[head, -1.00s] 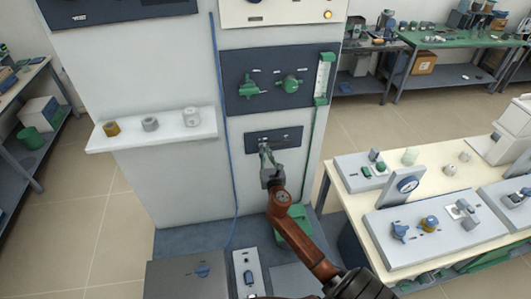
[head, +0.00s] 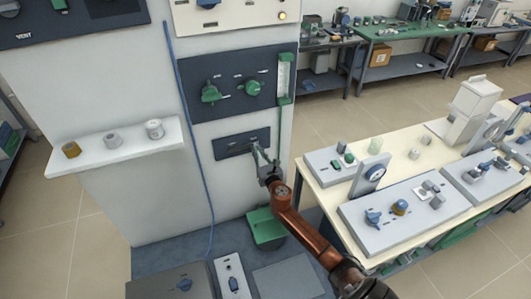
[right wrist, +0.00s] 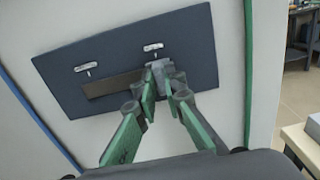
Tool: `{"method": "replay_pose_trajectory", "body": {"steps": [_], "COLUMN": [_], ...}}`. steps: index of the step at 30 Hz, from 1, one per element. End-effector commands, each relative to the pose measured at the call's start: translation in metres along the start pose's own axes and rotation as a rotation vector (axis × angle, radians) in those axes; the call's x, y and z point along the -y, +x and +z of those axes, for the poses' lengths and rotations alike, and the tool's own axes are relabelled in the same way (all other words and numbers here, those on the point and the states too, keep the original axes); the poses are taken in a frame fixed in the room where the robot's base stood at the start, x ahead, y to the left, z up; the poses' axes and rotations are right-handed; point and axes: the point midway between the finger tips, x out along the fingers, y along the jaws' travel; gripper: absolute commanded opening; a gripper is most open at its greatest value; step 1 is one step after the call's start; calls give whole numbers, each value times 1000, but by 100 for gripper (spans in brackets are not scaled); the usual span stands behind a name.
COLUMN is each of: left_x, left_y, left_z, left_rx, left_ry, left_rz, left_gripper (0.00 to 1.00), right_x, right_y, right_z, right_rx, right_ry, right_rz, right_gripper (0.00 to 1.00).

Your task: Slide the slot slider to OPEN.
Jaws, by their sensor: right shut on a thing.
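The slot slider is on a dark blue panel (head: 230,147) low on the white column, below the panel with green valves. In the right wrist view, the panel (right wrist: 60,75) has a brown slot (right wrist: 110,84) and two small white labels too small to read. The grey slider block (right wrist: 158,66) is at the right end of the slot, below the right label. My right gripper (head: 260,153) is at the right part of the panel. In the right wrist view its green-padded fingers (right wrist: 161,88) are shut on the slider block, partly hiding it. My left gripper is out of view.
A white shelf (head: 110,155) with several small knobs juts out at left. A blue cable (head: 190,110) hangs left of the panel. A cream table (head: 310,178) with instrument boxes stands at right. A green box (head: 266,226) sits on the base below my right arm.

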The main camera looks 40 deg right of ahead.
Motion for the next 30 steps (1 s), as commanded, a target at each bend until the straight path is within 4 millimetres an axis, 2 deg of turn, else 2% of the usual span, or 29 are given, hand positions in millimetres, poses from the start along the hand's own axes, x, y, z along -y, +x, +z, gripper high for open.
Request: {"method": "replay_pose_trajectory", "body": {"steps": [6,7,15,21,24,26,30], "left_x": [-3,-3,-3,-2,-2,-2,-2], "left_y": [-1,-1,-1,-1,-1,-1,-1], "left_z": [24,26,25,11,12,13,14], "left_rx": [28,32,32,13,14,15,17], "left_ry": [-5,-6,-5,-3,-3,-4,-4], "left_rz": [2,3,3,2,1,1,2], "left_gripper": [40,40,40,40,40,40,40], "right_x": [5,6,6,5,5,5,5], "right_y": [-1,-1,-1,-1,-3,-8,-29], "right_z": [-2,-2,-1,0,0,0,-1], "right_rx": [-3,-3,-2,-1,-1,0,-1], "right_ry": [-1,-1,0,0,-1,-1,-2], "right_rz": [-9,-10,-10,-8,-8,-8,-7], "right_gripper": [0,10,28,28,28,28,28]}}
